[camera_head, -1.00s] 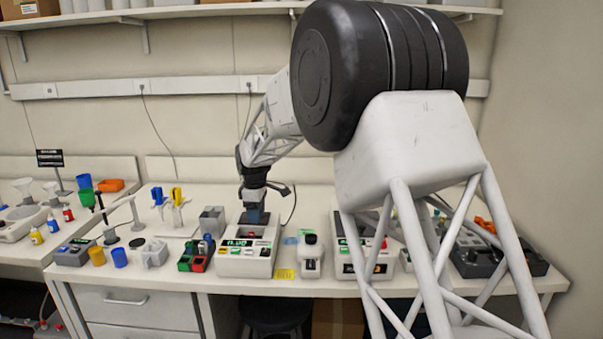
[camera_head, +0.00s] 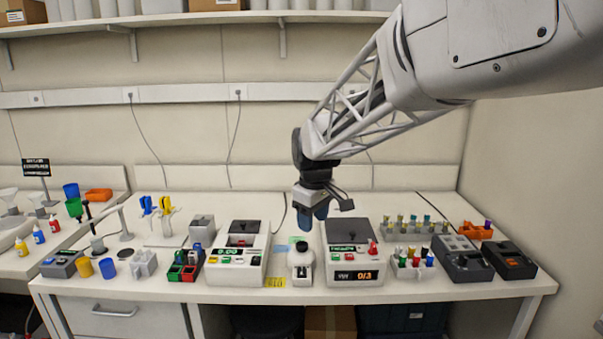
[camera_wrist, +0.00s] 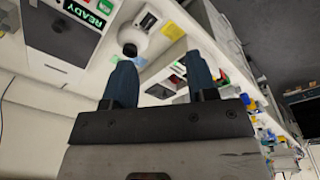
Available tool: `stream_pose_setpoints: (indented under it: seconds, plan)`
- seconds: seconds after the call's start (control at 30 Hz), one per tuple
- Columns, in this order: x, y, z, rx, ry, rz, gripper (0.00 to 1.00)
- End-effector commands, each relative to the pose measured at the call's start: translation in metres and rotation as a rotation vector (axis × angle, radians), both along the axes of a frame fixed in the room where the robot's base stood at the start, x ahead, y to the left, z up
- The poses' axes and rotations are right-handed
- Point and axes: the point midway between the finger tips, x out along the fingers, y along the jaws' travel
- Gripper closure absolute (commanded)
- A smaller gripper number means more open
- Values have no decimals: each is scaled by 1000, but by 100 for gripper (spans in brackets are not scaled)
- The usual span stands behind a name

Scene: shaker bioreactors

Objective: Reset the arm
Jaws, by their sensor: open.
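My gripper (camera_head: 313,213) hangs above the back of the bench, between two white shaker machines. In the wrist view its two blue fingers (camera_wrist: 155,80) stand apart with nothing between them. The left machine (camera_head: 238,270) has a green display and a dark top. The right machine (camera_head: 354,268) has a dark top, a green display and an orange readout that seems to read 0/3. A small white device with a dark round top (camera_head: 301,262) stands between the machines, in front of my gripper.
Racks of capped tubes (camera_head: 411,267) and dark grey devices (camera_head: 462,258) stand at the right. A red and green block holder (camera_head: 184,266), a grey box (camera_head: 202,230) and blue and yellow cups stand at the left. A shelf (camera_head: 220,18) runs above along the wall.

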Motion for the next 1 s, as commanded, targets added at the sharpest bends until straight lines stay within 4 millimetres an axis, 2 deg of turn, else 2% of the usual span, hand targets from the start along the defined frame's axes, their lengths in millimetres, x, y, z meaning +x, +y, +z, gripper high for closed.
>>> stream_pose_setpoints:
  seconds: [0.1, 0.47, 0.77, 1.0]
  plan:
    - [-28, -21, 8, 8, -12, -73, 48]
    - [-115, -73, 15, 33, -40, -298, 48]
    - [-188, -108, 9, 58, -66, -484, 48]
    - [-247, -131, -3, 79, -85, -634, 48]
